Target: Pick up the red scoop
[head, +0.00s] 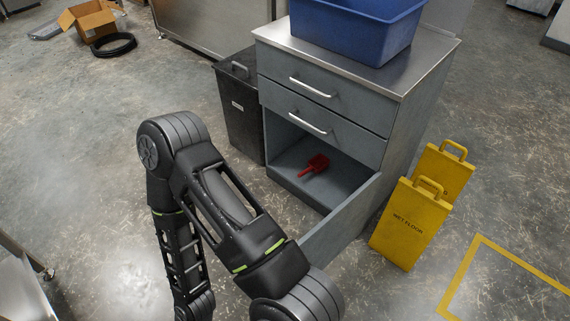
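The red scoop (314,165) lies in the open bottom compartment of a grey cabinet (290,180), on its bare floor, with its handle pointing to the lower left. The front panel (343,222) of that compartment stands out from the cabinet on the right side. One of my arms crosses the lower left and middle of the head view, in front of the cabinet. Its gripper is outside the picture. No gripper shows, so what either one holds is hidden.
A blue bin (355,32) stands on the cabinet top. A black bin (240,112) stands against the cabinet's left side. Yellow wet-floor signs (408,225) stand at its right. A cardboard box (92,20) and a black coil (113,45) lie far left.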

